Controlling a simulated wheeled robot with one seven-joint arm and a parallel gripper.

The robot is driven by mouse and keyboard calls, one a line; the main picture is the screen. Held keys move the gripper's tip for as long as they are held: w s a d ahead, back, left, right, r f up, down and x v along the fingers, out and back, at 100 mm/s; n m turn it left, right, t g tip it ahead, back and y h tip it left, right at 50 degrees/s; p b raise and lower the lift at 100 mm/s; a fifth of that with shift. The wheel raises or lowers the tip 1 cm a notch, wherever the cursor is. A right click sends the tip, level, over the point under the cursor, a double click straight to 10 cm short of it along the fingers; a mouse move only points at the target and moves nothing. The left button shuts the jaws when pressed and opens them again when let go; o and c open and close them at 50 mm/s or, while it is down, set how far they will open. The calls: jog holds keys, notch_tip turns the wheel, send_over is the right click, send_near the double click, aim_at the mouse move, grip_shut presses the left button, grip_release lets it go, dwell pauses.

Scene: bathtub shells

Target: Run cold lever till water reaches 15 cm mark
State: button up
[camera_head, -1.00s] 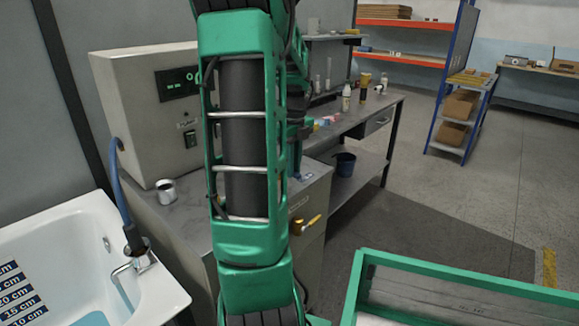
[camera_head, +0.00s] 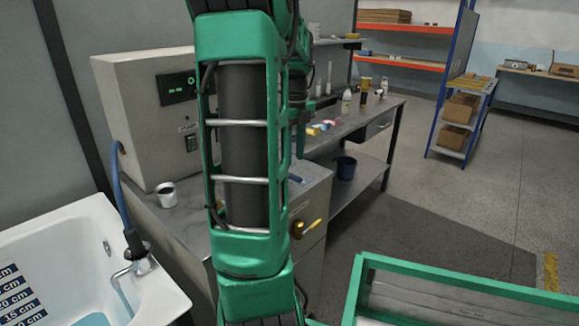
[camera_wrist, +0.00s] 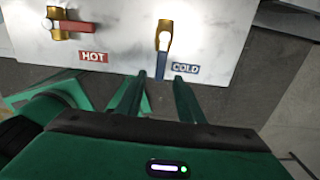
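The cold lever (camera_wrist: 162,66) has a blue handle hanging down from a brass valve in the wrist view, left of the COLD label. The red hot lever (camera_wrist: 80,28) lies sideways. My gripper (camera_wrist: 160,78) is open; its green fingers stand apart just below the cold lever's lower end, and contact cannot be told. In the head view the white bathtub (camera_head: 60,250) has depth marks (camera_head: 17,299) on its left wall, and blue water (camera_head: 92,320) shows at the picture's bottom edge. A pale blue stream (camera_head: 122,296) falls from the spout (camera_head: 125,270). The waterline at the marks is cut off.
A grey control box (camera_head: 145,100) with a green display and a metal cup (camera_head: 166,194) stand on the cabinet beside the tub. A green-framed container (camera_head: 450,290) is at the lower right. My arm hides part of the cabinet. Open floor lies to the right.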

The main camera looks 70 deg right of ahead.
jog(key=shift+r, duration=2.55)
dwell(5.5)
